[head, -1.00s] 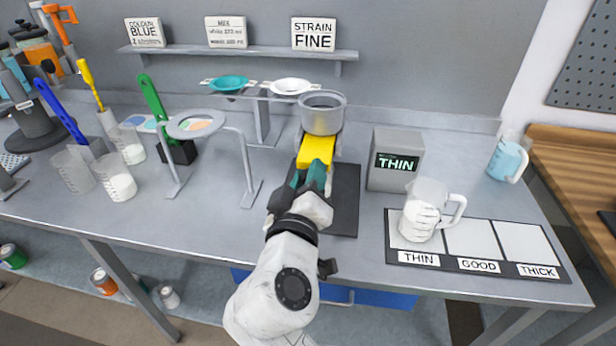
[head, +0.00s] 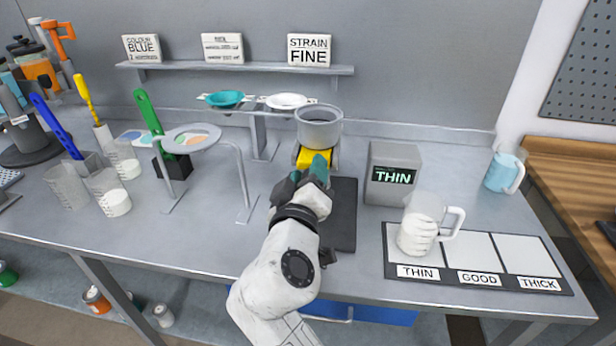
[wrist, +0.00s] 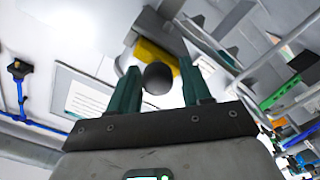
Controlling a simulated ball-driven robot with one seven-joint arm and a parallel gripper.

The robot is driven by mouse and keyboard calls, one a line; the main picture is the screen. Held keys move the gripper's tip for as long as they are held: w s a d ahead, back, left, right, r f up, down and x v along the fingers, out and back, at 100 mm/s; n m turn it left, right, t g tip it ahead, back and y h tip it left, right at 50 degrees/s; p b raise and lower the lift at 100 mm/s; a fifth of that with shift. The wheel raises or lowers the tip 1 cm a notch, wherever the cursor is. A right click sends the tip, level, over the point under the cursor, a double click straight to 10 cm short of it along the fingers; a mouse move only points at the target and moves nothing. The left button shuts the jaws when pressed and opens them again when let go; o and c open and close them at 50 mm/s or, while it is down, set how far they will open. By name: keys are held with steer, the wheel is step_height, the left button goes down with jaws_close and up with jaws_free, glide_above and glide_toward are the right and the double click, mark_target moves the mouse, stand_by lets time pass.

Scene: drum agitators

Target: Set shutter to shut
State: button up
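The yellow shutter (head: 308,158) lies just under the grey pot (head: 319,128), with only a short part of it sticking out in front. In the wrist view the yellow shutter (wrist: 155,58) shows behind a dark round knob (wrist: 157,78). My gripper (head: 318,172) is right in front of the shutter. In the wrist view the teal fingers of my gripper (wrist: 160,88) stand apart on either side of the knob, with gaps visible. Whether they touch it is hard to tell.
A grey box reading THIN (head: 393,175) stands right of the pot. A white jug (head: 420,228) stands on the THIN pad of the labelled board (head: 480,285). A ring stand (head: 240,175) is at left. A dark mat (head: 343,220) lies beside my arm.

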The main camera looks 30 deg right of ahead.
steer(key=shift+o, duration=0.5)
steer(key=shift+d, duration=0.1)
steer(key=shift+s, duration=0.15)
steer(key=shift+s+a+f, duration=0.1)
steer(key=shift+s+a, duration=0.1)
steer(key=shift+a, duration=0.1)
steer(key=b+v, duration=0.2)
steer(key=v, duration=0.8)
